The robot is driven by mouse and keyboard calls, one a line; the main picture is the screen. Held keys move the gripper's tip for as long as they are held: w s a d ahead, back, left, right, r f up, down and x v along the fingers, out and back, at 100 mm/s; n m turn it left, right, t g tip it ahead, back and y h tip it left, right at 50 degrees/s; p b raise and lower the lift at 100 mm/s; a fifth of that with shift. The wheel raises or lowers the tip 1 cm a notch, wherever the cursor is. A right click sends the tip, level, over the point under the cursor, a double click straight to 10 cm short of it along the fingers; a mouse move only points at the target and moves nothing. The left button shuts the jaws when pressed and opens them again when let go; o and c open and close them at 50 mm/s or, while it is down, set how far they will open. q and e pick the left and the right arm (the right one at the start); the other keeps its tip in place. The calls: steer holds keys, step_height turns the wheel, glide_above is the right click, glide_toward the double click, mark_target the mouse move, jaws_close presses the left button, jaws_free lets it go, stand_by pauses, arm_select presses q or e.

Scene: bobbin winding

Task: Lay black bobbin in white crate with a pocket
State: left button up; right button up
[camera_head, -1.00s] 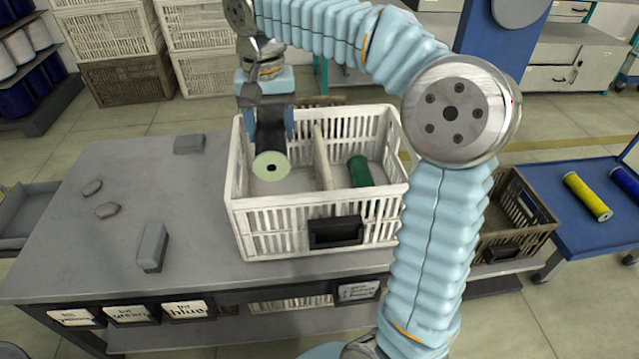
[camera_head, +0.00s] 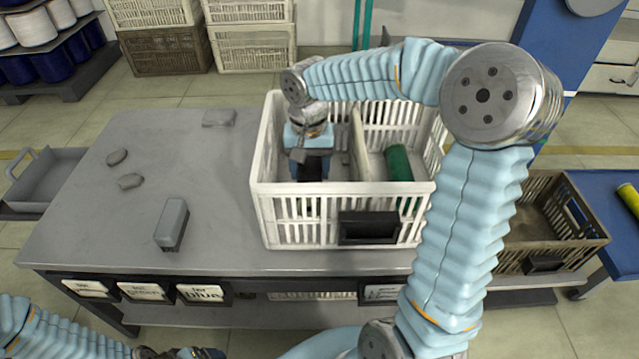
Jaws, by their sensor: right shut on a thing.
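The white crate (camera_head: 282,186) stands on the grey table, with a divider (camera_head: 359,145) splitting it into two compartments. My right gripper (camera_head: 310,170) reaches down into the left compartment and is shut on the black bobbin (camera_head: 312,168). Only a dark part of the bobbin shows between the fingers; its lower part is hidden behind the crate's front wall. I cannot tell whether it touches the crate floor. A green bobbin (camera_head: 399,163) lies in the right compartment.
A brown crate (camera_head: 560,245) stands at the right, beside a blue surface with a yellow bobbin (camera_head: 629,201).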

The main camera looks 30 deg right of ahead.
mark_target(309, 161)
steer(key=shift+f, duration=2.35)
steer(key=o, duration=1.2)
steer(key=shift+r, duration=0.15)
step_height(309, 161, up, 12)
steer(key=shift+r+p, duration=0.1)
steer(key=shift+p, duration=0.25)
